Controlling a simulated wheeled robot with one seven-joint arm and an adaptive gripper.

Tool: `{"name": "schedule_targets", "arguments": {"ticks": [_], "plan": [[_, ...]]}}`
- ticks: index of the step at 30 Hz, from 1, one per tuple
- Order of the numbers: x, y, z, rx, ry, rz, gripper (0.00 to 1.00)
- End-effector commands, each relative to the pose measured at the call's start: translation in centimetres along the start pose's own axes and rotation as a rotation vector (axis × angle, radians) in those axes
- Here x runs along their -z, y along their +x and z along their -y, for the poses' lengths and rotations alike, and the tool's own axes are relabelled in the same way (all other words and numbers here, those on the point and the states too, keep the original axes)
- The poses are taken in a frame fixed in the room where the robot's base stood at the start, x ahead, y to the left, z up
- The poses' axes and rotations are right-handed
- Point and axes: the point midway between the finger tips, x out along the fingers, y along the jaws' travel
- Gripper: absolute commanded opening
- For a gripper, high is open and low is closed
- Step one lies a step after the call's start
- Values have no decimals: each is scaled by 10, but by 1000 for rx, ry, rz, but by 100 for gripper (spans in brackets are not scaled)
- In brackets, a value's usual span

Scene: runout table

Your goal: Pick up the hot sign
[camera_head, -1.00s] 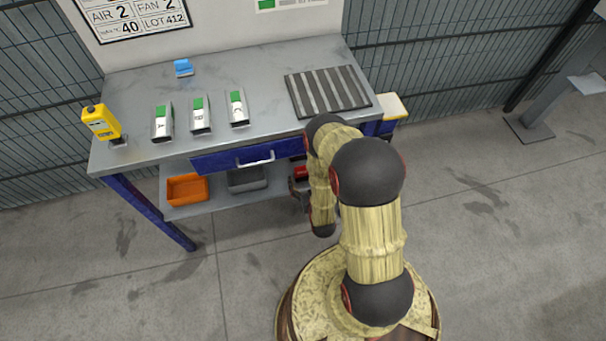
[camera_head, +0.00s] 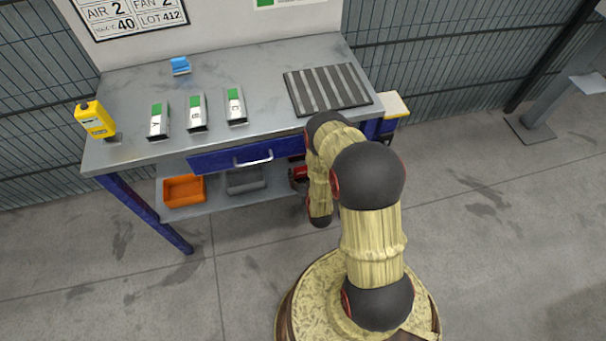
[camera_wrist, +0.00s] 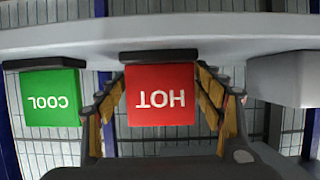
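The hot sign (camera_wrist: 160,88) is a red square plate with white "HOT" lettering, upside down in the wrist view, with a dark strip along its upper edge. My gripper (camera_wrist: 162,98) has one finger on each side of the sign. The fingers are spread, and their tips lie close to its side edges; I cannot tell if they touch. In the head view my arm hides most of that area. A small red patch (camera_head: 298,172) shows by the right end of the lower shelf, too small to identify.
A green "COOL" sign (camera_wrist: 50,98) is left of the hot sign in the wrist view, and a grey box-like part (camera_wrist: 283,80) is at the right. The table (camera_head: 240,75) carries a striped mat (camera_head: 326,89). The lower shelf holds an orange bin (camera_head: 184,191).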

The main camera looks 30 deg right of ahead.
Motion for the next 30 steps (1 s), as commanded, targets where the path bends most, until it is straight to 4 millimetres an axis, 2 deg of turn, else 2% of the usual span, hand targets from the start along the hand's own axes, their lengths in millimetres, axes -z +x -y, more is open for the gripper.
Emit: {"name": "schedule_targets", "arguments": {"ticks": [16,25,30], "plan": [[0,0,0,0,0,0,34],[2,-1,0,0,0,0,33],[13,-5,0,0,0,-2,33]]}}
